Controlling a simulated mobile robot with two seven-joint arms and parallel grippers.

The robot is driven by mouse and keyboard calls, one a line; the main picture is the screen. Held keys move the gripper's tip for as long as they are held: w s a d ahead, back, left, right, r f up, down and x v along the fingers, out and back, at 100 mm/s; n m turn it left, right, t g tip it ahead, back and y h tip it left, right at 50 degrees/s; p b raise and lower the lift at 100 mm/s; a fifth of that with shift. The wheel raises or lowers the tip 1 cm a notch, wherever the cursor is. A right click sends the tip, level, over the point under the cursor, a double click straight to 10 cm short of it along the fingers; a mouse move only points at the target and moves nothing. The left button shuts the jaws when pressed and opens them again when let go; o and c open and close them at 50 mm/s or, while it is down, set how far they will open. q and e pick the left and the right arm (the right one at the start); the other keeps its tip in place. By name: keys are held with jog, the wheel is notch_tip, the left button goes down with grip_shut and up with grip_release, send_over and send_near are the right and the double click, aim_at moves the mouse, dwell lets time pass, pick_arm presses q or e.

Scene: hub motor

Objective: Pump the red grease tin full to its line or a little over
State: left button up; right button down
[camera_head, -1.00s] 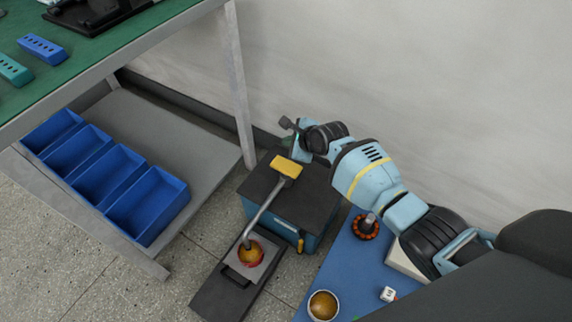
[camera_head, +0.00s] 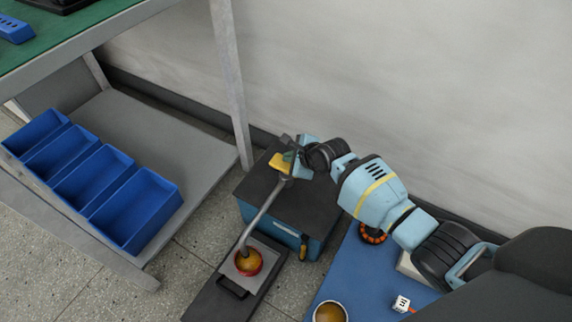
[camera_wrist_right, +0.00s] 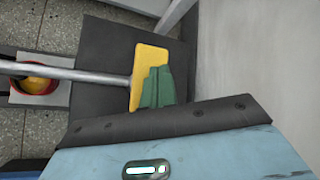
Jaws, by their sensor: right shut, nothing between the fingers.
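The red grease tin (camera_head: 260,270) sits on a grey plate under the end of a grey spout (camera_head: 262,215), with yellow-brown grease inside. Its fill line cannot be made out. The tin also shows at the left in the right wrist view (camera_wrist_right: 50,87). The spout runs from a yellow pump head (camera_head: 279,165) above a dark-topped blue box (camera_head: 262,186). My right gripper (camera_head: 289,163) is shut and empty at the yellow head. In the right wrist view its green fingertips (camera_wrist_right: 157,88) overlap the yellow head (camera_wrist_right: 150,56); contact is unclear. My left gripper is out of view.
A blue surface (camera_head: 345,275) at the lower right carries another tin of brown grease (camera_head: 330,312), an orange-and-black ring (camera_head: 372,235) and a white cube (camera_head: 401,303). Blue bins (camera_head: 135,215) stand on the bench's lower shelf at left. A wall runs behind the box.

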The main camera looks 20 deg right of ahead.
aim_at(287, 164)
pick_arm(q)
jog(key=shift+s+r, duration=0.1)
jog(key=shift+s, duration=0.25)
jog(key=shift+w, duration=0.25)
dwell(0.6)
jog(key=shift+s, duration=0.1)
pick_arm(e)
jog(key=shift+f, duration=0.1)
dwell(0.6)
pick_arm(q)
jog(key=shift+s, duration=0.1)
pick_arm(e)
jog(key=shift+f, duration=0.3)
